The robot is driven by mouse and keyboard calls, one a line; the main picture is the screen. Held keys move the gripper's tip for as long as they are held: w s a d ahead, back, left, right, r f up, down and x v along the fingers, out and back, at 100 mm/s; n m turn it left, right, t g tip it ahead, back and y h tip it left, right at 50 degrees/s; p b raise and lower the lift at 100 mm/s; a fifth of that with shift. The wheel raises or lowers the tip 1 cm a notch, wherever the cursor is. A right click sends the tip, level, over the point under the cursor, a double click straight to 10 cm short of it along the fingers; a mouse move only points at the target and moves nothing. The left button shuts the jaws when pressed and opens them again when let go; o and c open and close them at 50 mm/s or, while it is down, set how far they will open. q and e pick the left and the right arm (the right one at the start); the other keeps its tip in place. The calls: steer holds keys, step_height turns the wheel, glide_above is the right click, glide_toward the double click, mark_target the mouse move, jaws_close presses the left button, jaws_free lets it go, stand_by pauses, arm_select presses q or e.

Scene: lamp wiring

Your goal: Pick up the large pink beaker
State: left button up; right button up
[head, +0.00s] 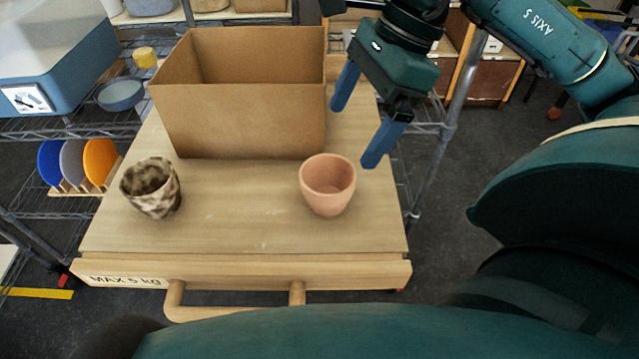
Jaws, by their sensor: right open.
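A pink, terracotta-toned beaker (327,190) stands upright on the right part of the wooden table top (235,225). Its open mouth faces up and it looks empty. My right gripper (356,138) has its two blue fingers apart, with nothing between them. It hangs above and behind the beaker, a little to the right, and does not appear to touch it. My left gripper is not in view.
A brown mottled cup (151,188) stands at the left of the table. An open cardboard box (245,120) stands behind both cups, close to my right gripper. The table's front centre is clear. Wire shelving (90,128) with plates is at the left.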

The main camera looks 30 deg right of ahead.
mark_target(328, 177)
steer(key=x, duration=0.9)
steer(key=shift+s+a+r, duration=0.15)
steer(key=shift+s+a, duration=0.15)
steer(key=shift+s, duration=0.05)
steer(key=shift+w+a+f, duration=0.1)
steer(key=shift+a+f, duration=0.05)
steer(key=shift+f, duration=0.35)
steer(key=shift+c, duration=0.5)
steer(key=c, duration=1)
steer(key=shift+r, duration=0.1)
